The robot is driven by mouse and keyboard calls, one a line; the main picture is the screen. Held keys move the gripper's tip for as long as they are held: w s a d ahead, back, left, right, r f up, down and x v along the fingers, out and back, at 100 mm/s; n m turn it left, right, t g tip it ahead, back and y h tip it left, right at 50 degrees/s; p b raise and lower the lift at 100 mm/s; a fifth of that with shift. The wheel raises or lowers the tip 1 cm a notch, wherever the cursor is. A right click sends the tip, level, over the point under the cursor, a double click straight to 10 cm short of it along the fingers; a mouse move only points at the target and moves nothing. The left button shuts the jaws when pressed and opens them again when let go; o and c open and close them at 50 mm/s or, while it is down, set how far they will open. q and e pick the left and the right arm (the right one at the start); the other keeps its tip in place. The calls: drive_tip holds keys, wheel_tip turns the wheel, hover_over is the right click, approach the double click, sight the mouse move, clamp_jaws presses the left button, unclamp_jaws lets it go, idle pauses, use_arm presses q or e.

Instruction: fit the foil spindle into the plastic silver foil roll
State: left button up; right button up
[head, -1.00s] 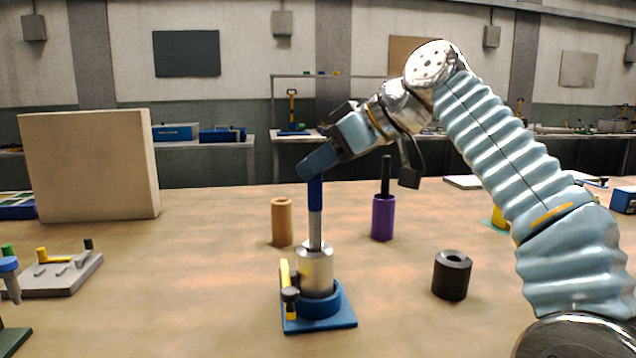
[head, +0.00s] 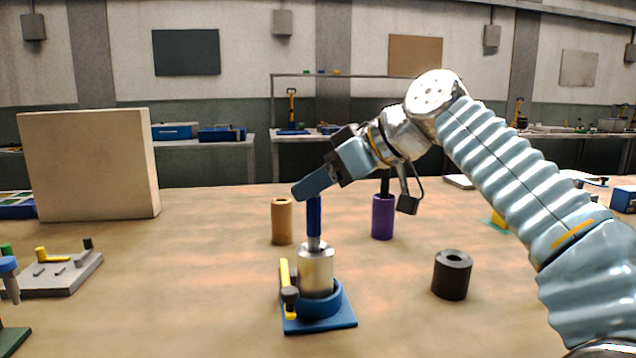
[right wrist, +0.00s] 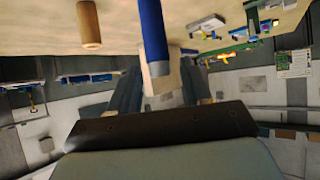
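The foil spindle (head: 314,216) has a blue handle and a grey shaft. It stands upright with its lower shaft inside the silver foil roll (head: 316,264); only a short length of shaft shows above the roll. The roll stands in a round blue holder (head: 345,312) on a square base. My right gripper (head: 309,184) is at the top of the blue handle and appears shut on it; the near finger hides the handle's top end. In the right wrist view the blue handle (right wrist: 151,35) runs between the fingers. My left gripper is not in view.
A yellow lever with a dark knob (head: 289,296) is at the holder's left. An orange-brown cylinder (head: 282,222) and a purple one (head: 383,217) with a dark rod stand behind. A black hollow cylinder (head: 452,275) stands at right. A beige panel (head: 90,165) stands at back left.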

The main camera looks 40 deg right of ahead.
drive_tip(key=v, duration=1.2)
idle(0.3)
